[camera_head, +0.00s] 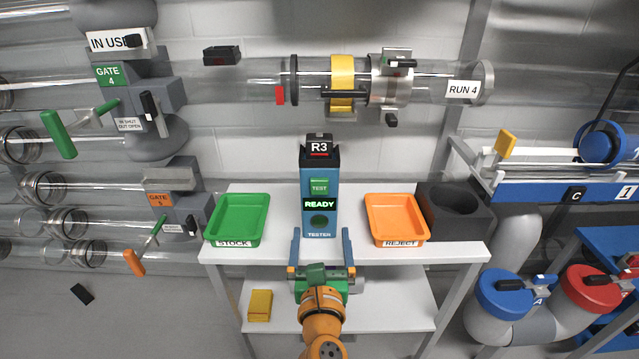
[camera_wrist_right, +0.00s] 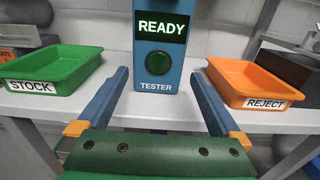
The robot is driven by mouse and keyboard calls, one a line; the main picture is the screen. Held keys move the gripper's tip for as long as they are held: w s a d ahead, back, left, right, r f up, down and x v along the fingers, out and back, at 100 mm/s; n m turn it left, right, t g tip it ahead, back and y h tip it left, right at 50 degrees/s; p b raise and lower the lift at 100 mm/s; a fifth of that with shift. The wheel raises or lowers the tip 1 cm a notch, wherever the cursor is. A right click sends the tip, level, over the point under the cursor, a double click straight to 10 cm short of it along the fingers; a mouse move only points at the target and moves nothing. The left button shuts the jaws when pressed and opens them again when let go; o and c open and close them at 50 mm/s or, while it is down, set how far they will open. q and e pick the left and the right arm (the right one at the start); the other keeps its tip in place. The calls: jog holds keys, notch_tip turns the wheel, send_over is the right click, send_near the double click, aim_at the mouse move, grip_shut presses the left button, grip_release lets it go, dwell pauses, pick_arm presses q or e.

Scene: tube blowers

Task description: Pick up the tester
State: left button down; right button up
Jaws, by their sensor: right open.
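The tester (camera_head: 319,222) is a tall blue box standing upright on the white table. It has a green TEST button, a lit READY display and a round dark green spot on its front. A black R3 block (camera_head: 319,148) sits at its top. In the right wrist view the lower front of the tester (camera_wrist_right: 157,65) is straight ahead; its top is cut off. My right gripper (camera_head: 322,236) is open in front of the tester's base. Its two blue fingers point at the tester, one towards each side, with nothing between them. My left gripper is not in view.
A green STOCK tray (camera_head: 232,240) stands left of the tester, an orange REJECT tray (camera_head: 400,239) right of it. A black holder (camera_head: 450,228) is at the table's right end. A yellow block (camera_head: 260,305) lies on the lower shelf. Clear tubes run behind, above the table.

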aim_at(319, 223)
jog(key=w+b, duration=0.1)
jog(key=w, duration=0.2)
jog(key=w+b, duration=0.1)
jog(key=w, duration=0.2)
jog(key=shift+w+a+r+b, duration=0.1)
jog(key=shift+a+r+b, duration=0.1)
jog(key=shift+b, duration=0.15)
jog(key=shift+w, duration=0.35)
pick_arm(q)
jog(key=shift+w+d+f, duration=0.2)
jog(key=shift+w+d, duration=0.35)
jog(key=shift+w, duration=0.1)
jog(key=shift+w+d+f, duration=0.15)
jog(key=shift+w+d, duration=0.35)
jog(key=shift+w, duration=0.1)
pick_arm(e)
jog(key=shift+r, duration=0.15)
grip_shut()
